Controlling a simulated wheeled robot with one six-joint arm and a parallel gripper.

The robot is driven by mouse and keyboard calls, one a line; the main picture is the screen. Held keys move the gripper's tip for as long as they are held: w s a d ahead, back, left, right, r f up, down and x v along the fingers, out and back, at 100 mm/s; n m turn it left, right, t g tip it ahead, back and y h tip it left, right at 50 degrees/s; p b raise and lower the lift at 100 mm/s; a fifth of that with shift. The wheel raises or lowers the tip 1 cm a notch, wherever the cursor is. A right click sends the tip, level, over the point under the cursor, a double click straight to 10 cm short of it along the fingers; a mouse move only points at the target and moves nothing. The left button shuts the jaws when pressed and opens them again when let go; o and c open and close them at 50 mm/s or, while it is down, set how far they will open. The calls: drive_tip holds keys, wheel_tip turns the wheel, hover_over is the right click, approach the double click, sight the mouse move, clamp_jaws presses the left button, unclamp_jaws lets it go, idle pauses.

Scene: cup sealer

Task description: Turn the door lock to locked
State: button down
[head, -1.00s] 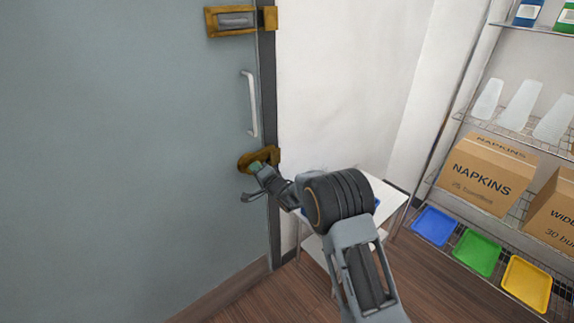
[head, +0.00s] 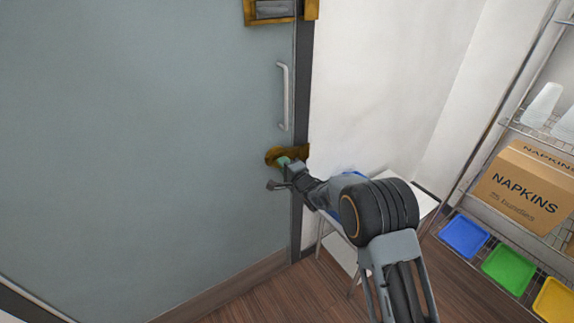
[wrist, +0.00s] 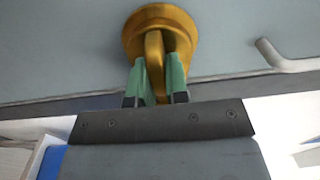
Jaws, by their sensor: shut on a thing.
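The door lock (head: 273,154) is a brass fitting low on the grey door's right edge, below the door handle. In the wrist view its round brass base and raised thumb-turn (wrist: 153,50) show at the top centre. My gripper (head: 284,161) is at the lock, and in the wrist view its green fingertips (wrist: 156,80) stand on either side of the thumb-turn, shut on it. The thumb-turn points along the fingers in the wrist view. In the head view my gripper hides part of the lock.
The grey door (head: 140,130) has a vertical pull handle (head: 284,97) and a brass latch (head: 275,10) above the lock. A small white table (head: 420,200) stands behind my arm. At right, a wire shelf holds a napkins box (head: 522,188) and coloured trays (head: 465,236).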

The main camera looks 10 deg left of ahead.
drive_tip(key=c, duration=1.1)
unclamp_jaws()
drive_tip(key=v, duration=1.3)
drive_tip(key=shift+s+d, duration=0.3)
